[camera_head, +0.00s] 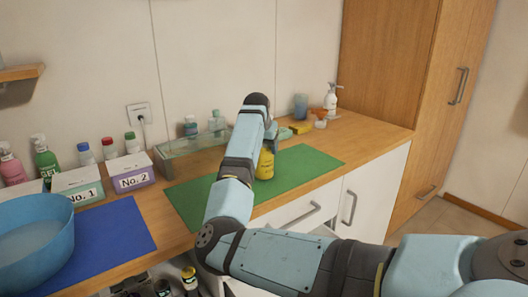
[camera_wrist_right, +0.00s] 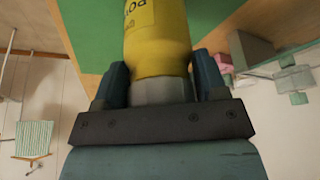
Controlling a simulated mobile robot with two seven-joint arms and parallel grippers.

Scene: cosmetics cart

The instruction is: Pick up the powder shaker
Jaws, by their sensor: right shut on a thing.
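The powder shaker is a yellow bottle (camera_head: 265,165) on or just above the green mat (camera_head: 308,160) in the head view. In the wrist view its yellow body (camera_wrist_right: 158,40) carries partly visible dark lettering, and its grey top sits between the fingers. My right gripper (camera_wrist_right: 160,84) is shut on the shaker's top end. In the head view my right arm hides part of the bottle and most of the gripper. I cannot tell whether its base touches the mat. My left gripper is not in view.
A blue basin (camera_head: 38,235) stands by the blue mat (camera_head: 115,235) at left, near the boxes No. 1 (camera_head: 78,186) and No. 2 (camera_head: 128,175). A glass shelf (camera_head: 190,145) is behind the green mat. A white pump bottle (camera_head: 333,100) stands at the back right.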

